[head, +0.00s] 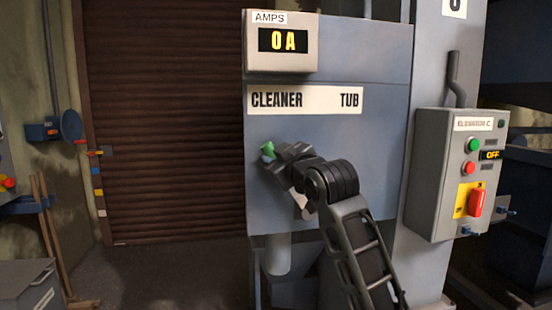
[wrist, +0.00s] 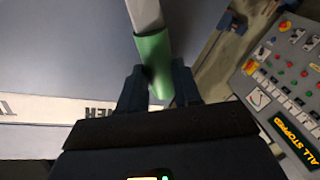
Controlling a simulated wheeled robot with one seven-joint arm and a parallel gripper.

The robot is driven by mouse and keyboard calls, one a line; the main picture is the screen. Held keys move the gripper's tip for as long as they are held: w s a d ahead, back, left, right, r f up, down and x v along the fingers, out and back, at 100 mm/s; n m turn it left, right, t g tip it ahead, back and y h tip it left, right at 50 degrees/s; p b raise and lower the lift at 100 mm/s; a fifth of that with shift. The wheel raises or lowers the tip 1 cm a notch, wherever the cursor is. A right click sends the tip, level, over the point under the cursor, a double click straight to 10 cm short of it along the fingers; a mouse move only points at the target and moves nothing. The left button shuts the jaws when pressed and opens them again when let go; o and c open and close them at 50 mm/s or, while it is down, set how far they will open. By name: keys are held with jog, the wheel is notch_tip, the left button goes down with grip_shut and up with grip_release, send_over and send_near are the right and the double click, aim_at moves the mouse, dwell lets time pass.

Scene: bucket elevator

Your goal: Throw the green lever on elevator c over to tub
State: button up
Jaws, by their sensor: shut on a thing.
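The green lever (head: 267,150) stands on the blue-grey front of elevator c, below the left half of the CLEANER / TUB label (head: 306,99). Its green grip shows at the left of my gripper (head: 275,157), on the CLEANER side. In the wrist view the green grip (wrist: 155,65) sits between the two dark fingers of my gripper (wrist: 157,88), with a pale shaft running up from it. My gripper is shut on the grip. My wrist and arm hide the lever's lower part in the head view.
An amps display (head: 283,40) reading 0 A is above the label. A grey control box (head: 457,175) labelled elevator c, showing OFF, with a red switch handle, is at the right. A brown roller door (head: 160,120) is behind at left. A panel (wrist: 285,75) reads ALL STOPPED.

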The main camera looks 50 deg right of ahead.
grip_shut()
jog(key=s+d+m, duration=0.1)
jog(key=d+m, duration=0.1)
jog(key=s+d+r+m, duration=0.1)
jog(key=s+d+m, duration=0.1)
jog(key=d, duration=0.1)
jog(key=s+d+r+m+t+h+p, duration=0.1)
jog(key=s+d+m, duration=0.1)
jog(key=shift+s+d+r, duration=0.1)
jog(key=shift+d+r, duration=0.1)
jog(key=shift+d, duration=0.2)
jog(key=s+d+m, duration=0.1)
jog(key=d+m, duration=0.1)
jog(key=s+d+f+m+h+b, duration=0.1)
jog(key=s+d+m, duration=0.1)
jog(key=s+d+f+m, duration=0.1)
jog(key=d+m, duration=0.1)
jog(key=shift+s+d+m+h, duration=0.3)
jog(key=shift+d+h, duration=0.1)
jog(key=shift+s+d+f+m+b, duration=0.3)
jog(key=shift+s+d+f+m, duration=0.25)
jog(key=shift+d+m, duration=0.25)
jog(key=shift+h, duration=0.3)
jog(key=o, duration=0.7)
grip_release()
jog(key=shift+c, duration=0.2)
